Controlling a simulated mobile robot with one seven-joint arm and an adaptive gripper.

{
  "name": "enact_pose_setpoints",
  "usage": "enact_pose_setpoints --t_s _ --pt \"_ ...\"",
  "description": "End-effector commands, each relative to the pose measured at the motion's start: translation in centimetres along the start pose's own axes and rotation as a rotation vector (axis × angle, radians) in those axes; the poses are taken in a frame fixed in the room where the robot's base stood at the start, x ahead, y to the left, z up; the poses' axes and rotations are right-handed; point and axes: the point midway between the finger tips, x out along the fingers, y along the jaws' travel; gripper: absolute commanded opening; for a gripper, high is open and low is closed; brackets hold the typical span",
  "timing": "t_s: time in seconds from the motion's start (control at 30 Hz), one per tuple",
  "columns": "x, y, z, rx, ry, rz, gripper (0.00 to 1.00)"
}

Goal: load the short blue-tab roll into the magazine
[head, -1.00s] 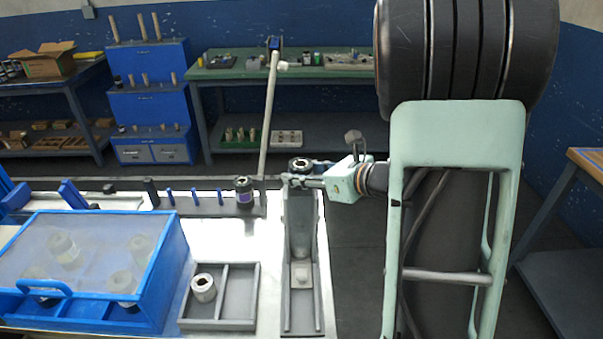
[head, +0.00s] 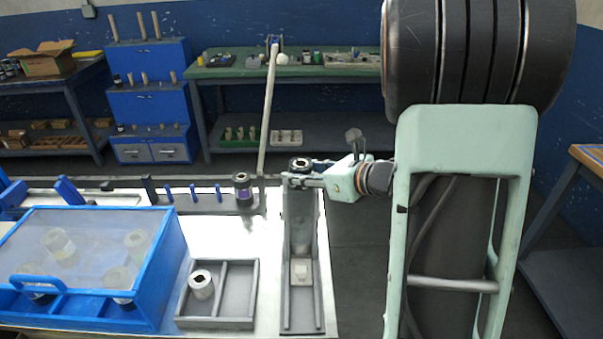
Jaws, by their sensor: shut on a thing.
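My gripper (head: 303,180) reaches in from the right and is shut on a short roll (head: 301,164) with a dark top and a dark core hole. The roll is upright at the top of a tall grey channel (head: 316,240), which looks like the magazine. I cannot tell whether the roll is inside the channel's mouth or just above it. Its tab colour is hidden by the fingers and too small to see. A pale block (head: 300,271) sits low in the channel.
A white roll (head: 201,284) stands in the left compartment of a grey tray (head: 253,293). A blue box (head: 165,290) with a clear lid holds several rolls. A dark roll with a purple band (head: 243,188) stands on the rear rail. A slanted pale pole (head: 268,110) rises behind the channel.

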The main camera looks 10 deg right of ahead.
Motion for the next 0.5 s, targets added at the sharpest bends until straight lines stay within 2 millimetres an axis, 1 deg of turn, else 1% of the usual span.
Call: enact_pose_setpoints --t_s 0.5 --pt "0.40 0.00 -0.93 -0.001 -0.001 0.000 0.10"
